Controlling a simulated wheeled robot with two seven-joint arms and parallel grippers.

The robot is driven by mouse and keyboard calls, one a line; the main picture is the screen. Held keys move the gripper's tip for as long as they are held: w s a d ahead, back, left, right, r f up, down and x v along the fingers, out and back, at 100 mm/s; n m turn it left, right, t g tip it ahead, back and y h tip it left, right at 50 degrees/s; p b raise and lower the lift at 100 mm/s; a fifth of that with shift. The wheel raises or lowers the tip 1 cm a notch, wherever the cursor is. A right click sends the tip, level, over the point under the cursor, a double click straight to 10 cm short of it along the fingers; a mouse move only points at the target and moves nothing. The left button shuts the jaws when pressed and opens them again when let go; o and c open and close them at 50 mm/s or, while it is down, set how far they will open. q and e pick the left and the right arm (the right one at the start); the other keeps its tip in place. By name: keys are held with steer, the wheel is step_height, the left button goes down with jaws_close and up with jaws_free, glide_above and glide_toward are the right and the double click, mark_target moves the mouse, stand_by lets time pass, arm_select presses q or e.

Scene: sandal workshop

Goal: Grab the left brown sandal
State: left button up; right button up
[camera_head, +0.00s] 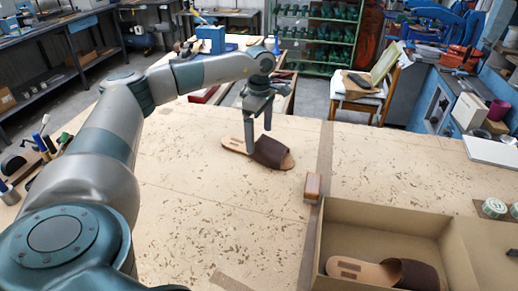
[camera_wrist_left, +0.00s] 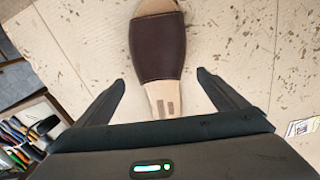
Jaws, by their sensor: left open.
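A brown sandal (camera_head: 271,153) with a tan sole and a wide dark brown strap lies on the workbench in the head view. My left gripper (camera_head: 258,140) is open above it, with its fingers pointing down near the strap and the heel part. In the left wrist view the strap (camera_wrist_left: 157,46) is at top centre, and the bare sole end lies between the two spread fingers of the left gripper (camera_wrist_left: 168,95). A second brown sandal (camera_head: 385,272) lies inside a cardboard box at the lower right. My right gripper is not in view.
The open cardboard box (camera_head: 385,212) stands on the bench at the lower right. A small brown block (camera_head: 313,188) lies just beyond its corner. Tools (camera_head: 45,145) stand at the left edge. Green tins (camera_head: 494,208) sit at the right. The bench around the sandal is clear.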

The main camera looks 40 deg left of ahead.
mark_target(259, 142)
arm_select(q)
step_height(259, 142, down, 3)
steer(key=shift+r+p, duration=0.1)
steer(key=shift+p, duration=0.7)
steer(key=shift+f, duration=0.6)
steer(key=c, duration=1.4)
steer(key=shift+r, duration=0.1)
